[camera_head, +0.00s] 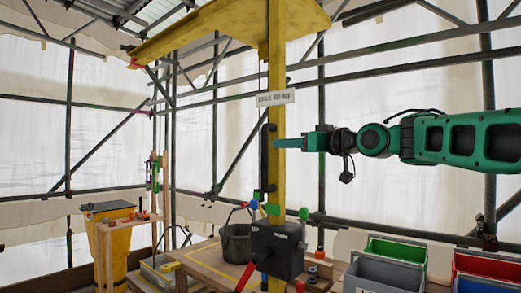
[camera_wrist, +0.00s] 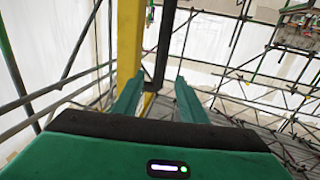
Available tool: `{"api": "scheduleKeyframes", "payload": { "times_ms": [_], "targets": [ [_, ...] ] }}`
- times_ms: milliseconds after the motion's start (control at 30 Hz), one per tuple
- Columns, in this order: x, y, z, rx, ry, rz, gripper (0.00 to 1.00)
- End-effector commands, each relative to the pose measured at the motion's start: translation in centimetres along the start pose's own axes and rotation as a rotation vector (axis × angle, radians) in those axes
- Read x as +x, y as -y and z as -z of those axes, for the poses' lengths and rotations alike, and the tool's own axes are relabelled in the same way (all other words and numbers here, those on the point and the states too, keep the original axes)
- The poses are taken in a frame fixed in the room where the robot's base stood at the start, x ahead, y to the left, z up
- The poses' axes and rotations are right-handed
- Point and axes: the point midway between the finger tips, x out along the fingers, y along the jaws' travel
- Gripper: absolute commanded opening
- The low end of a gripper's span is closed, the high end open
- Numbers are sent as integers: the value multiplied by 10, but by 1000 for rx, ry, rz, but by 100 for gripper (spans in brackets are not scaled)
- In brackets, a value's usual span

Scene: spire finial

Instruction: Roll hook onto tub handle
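A dark grey tub (camera_head: 236,243) with a thin raised wire handle stands on the wooden bench, left of the yellow post (camera_head: 276,110). I cannot make out a hook clearly in either view. My green gripper (camera_head: 275,143) reaches in from the right at the post, beside a dark upright bar (camera_head: 264,170). In the wrist view my gripper (camera_wrist: 159,78) has its two fingers well apart. The dark bar (camera_wrist: 163,45) shows between them, with the yellow post (camera_wrist: 130,45) to its left. I cannot tell whether a finger touches the bar.
A black box (camera_head: 277,252) with coloured knobs sits low on the post. A small sign (camera_head: 275,97) hangs above my gripper. Green (camera_head: 396,250) and red (camera_head: 487,265) bins stand at lower right. A yellow bin (camera_head: 113,250) stands left. Scaffold poles surround the space.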

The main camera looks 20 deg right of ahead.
Motion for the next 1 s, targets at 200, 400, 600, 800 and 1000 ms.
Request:
{"api": "scheduleKeyframes", "payload": {
  "times_ms": [200,400,600,800,1000],
  "targets": [
    [28,3,0,-1,0,7,39],
    [64,3,0,0,0,7,39],
    [92,3,0,-1,0,5,39],
    [105,3,0,0,0,4,39],
    [106,3,0,0,0,4,39]
  ]
}}
